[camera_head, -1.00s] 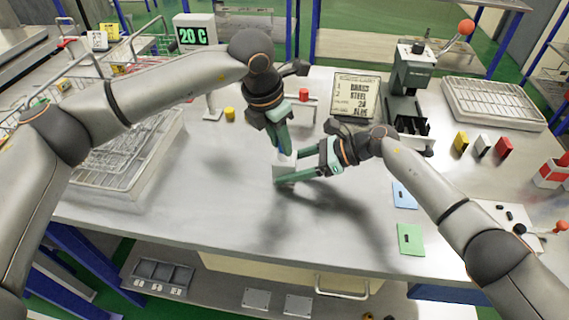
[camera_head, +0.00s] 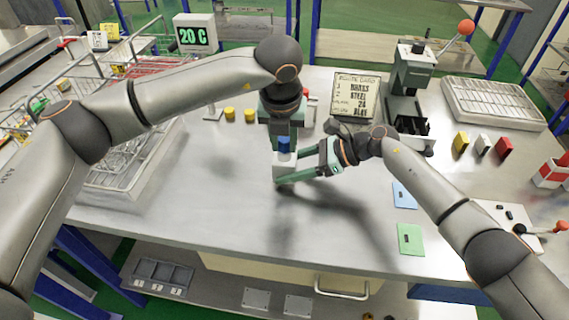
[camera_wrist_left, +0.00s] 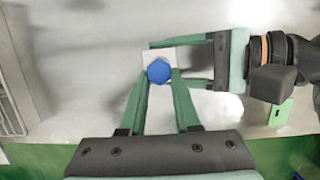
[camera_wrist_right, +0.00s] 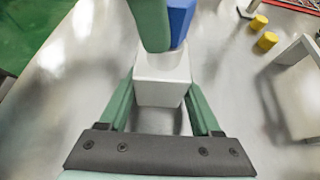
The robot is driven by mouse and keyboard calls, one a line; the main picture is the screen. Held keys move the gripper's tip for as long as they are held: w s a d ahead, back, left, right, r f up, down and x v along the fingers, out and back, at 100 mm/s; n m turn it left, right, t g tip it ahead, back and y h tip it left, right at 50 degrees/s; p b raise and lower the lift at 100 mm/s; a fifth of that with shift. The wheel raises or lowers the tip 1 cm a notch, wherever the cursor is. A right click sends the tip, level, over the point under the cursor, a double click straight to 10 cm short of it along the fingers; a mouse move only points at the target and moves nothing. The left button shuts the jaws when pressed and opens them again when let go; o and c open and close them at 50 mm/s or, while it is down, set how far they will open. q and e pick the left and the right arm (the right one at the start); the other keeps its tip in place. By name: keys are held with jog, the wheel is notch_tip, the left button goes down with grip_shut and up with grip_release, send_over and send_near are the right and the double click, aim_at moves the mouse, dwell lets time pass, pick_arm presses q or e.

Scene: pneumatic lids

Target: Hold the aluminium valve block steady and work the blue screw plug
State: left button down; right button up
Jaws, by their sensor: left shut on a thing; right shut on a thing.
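The pale aluminium valve block (camera_head: 285,165) is held above the bench between the fingers of my right gripper (camera_head: 281,176). It also shows between those fingers in the right wrist view (camera_wrist_right: 162,78). My left gripper (camera_wrist_left: 160,76) is shut on the plug from above. A left finger hides part of the plug in the right wrist view. I cannot tell how deep the plug sits.
Two yellow cylinders (camera_head: 240,114) and a route card (camera_head: 356,96) stand behind my grippers. A green lever press (camera_head: 412,72) is at the back right. Wire baskets (camera_head: 125,160) stand at the left. Blue (camera_head: 404,195) and green (camera_head: 411,239) plates lie front right. The front middle bench is clear.

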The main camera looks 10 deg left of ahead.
pick_arm(q)
jog(key=n, duration=0.2)
jog(key=n+y, duration=0.1)
jog(key=n, duration=0.2)
jog(key=shift+w+d+n, duration=0.1)
jog(key=shift+d+n, duration=0.25)
jog(key=shift+n, duration=0.05)
jog(key=c, duration=0.5)
grip_release()
jog(key=shift+c, duration=1)
